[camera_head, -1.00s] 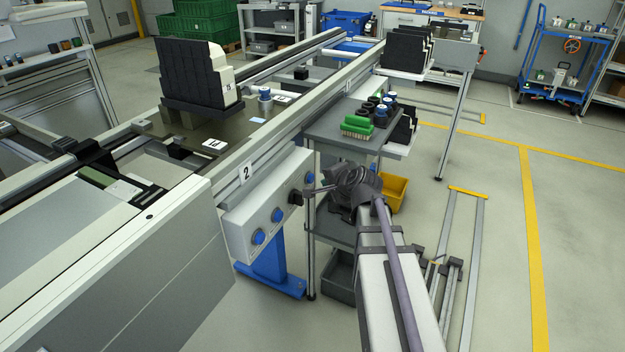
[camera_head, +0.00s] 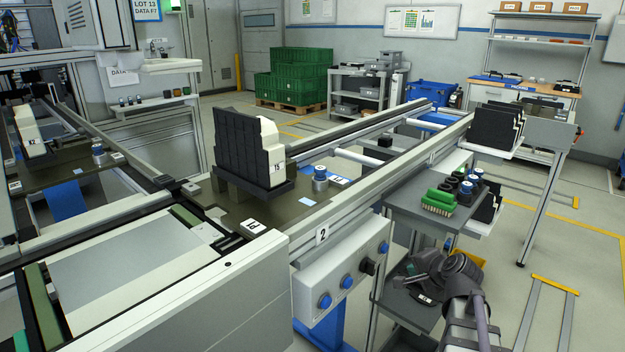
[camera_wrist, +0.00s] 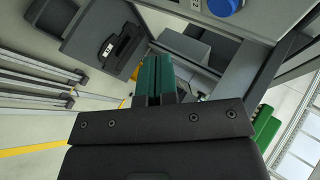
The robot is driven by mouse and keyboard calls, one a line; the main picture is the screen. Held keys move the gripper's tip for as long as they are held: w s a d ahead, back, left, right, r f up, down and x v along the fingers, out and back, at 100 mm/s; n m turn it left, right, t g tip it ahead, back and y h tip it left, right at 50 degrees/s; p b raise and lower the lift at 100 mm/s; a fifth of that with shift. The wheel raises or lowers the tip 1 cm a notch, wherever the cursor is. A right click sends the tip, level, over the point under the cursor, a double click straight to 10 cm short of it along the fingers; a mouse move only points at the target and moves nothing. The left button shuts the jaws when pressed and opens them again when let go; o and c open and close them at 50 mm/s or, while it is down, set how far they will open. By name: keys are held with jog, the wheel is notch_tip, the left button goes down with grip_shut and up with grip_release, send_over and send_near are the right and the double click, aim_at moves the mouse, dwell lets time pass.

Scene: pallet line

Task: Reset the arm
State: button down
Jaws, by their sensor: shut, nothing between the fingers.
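My arm shows at the lower right of the head view, beside the grey cart (camera_head: 425,213). My gripper (camera_wrist: 155,78) shows in the wrist view with its two green fingers together and nothing between them. It points toward the cart's lower shelves and a grey bin (camera_wrist: 185,45). In the head view the fingertips are small and partly hidden by the wrist.
Green and dark cylindrical parts (camera_head: 438,200) stand on the cart's top. The control panel with blue knobs (camera_head: 346,281) is left of my arm. A pallet with dark and white blocks (camera_head: 240,150) sits on the line. Open floor lies at the right (camera_head: 500,262).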

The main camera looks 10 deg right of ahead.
jog(key=s+a+f+n+g+h, duration=0.1)
jog(key=s+a+f+n+g, duration=0.2)
jog(key=s+a+n+g, duration=0.35)
jog(key=s+a+f+n+g+h, duration=0.1)
jog(key=s+a+f+n+g, duration=0.3)
jog(key=s+a+n, duration=0.6)
notch_tip(320, 180, up, 24)
jog(key=w+a+m+p, duration=0.2)
jog(key=m+p, duration=0.1)
jog(key=p, duration=2)
jog(key=shift+w+p, duration=0.35)
jog(key=shift+a, duration=0.15)
